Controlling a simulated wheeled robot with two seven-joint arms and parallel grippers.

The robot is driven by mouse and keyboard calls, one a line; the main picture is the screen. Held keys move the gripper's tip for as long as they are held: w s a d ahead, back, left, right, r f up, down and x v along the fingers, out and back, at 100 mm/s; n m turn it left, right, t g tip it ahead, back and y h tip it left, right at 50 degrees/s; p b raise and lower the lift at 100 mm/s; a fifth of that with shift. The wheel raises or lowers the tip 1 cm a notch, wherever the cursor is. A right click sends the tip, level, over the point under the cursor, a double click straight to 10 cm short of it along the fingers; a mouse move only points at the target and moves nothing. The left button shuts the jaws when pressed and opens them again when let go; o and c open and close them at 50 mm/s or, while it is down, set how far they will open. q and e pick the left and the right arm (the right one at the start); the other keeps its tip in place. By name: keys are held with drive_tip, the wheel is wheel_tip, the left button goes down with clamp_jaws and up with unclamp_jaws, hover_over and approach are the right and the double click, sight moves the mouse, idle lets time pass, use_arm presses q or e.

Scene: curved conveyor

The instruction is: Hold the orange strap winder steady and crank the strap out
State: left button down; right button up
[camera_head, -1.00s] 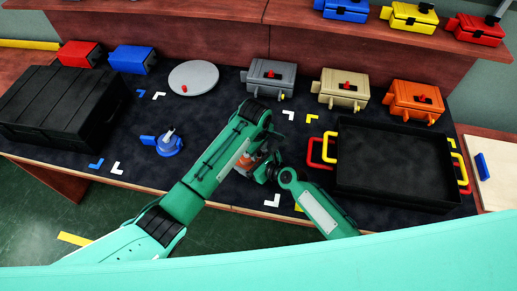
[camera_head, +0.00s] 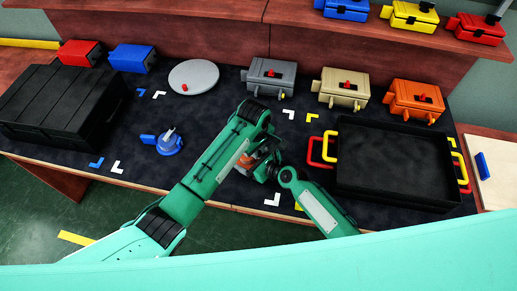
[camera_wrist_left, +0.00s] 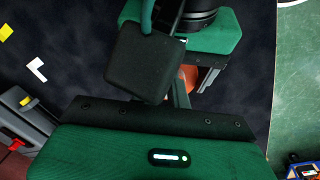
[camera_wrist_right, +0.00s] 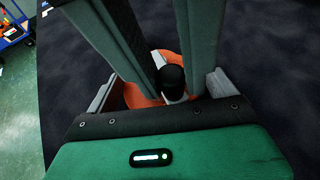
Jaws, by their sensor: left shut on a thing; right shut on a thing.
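The orange strap winder (camera_head: 257,161) is low at the middle of the dark mat, mostly hidden by my two arms. Its orange round body (camera_wrist_right: 138,96) shows in the right wrist view, with a black crank knob (camera_wrist_right: 172,78) in front. My right gripper (camera_wrist_right: 171,65) has its fingers on both sides of that knob and is shut on it. My left gripper (camera_head: 262,170) is shut on the winder's body; its fingertips are largely hidden. A little orange (camera_wrist_left: 190,76) shows in the left wrist view behind dark gripper parts. I cannot make out the strap.
A black tray (camera_head: 395,199) with red and yellow handles stands right. A blue device (camera_head: 168,145) and black case (camera_head: 52,112) are left. A grey disc (camera_head: 194,77) and grey (camera_head: 271,78), tan (camera_head: 344,90) and orange (camera_head: 415,98) boxes line the back.

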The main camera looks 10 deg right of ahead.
use_arm(q)
drive_tip(key=c, duration=1.3)
unclamp_jaws()
drive_tip(key=shift+c, duration=0.2)
wheel_tip(320, 180, up, 12)
drive_tip(key=shift+s+a, duration=0.3)
drive_tip(key=shift+a, duration=0.15)
